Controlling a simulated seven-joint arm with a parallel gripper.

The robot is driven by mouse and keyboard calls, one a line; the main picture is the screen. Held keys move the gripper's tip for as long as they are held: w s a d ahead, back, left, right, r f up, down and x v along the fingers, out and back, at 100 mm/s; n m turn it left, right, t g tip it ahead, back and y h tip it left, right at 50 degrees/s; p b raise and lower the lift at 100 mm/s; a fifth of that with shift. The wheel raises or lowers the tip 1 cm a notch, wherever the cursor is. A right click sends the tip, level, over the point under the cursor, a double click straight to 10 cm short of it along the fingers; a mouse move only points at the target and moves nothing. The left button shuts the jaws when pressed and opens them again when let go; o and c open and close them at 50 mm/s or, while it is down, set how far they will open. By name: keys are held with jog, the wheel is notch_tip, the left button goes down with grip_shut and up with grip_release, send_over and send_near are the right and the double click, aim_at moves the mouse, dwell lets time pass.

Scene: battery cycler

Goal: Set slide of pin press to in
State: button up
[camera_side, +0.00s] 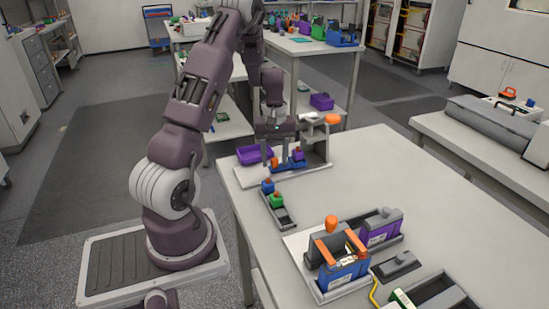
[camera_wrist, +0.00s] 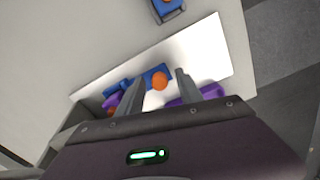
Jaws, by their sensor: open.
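The pin press stands at the far end of the table on a white base plate (camera_side: 315,168), with a grey upright and an orange-ended handle (camera_side: 332,118). A blue slide-like part (camera_side: 290,165) lies low on the plate. In the wrist view the blue part (camera_wrist: 125,84) carries an orange knob (camera_wrist: 160,82). My gripper (camera_wrist: 160,77) is open above the press, its fingers appearing either side of the knob. I cannot tell whether they touch it. Purple parts (camera_wrist: 212,91) lie close to the fingers, partly hidden by them.
A purple bin (camera_side: 254,155) sits left of the press. A dark rack (camera_side: 281,211) with a blue and a green piece stands nearer. A fixture with a blue and a purple module (camera_side: 380,235) occupies the table's front. The table's middle right is clear.

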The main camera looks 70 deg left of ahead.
notch_tip(320, 180, up, 7)
dwell(0.3)
jog(key=n, duration=0.6)
jog(key=shift+r+n, duration=0.1)
jog(key=shift+n, duration=0.2)
jog(key=n, duration=1)
jog(key=shift+s+r, duration=0.1)
jog(key=shift+r, duration=0.05)
jog(key=shift+n, duration=0.6)
notch_tip(320, 180, down, 7)
grip_shut()
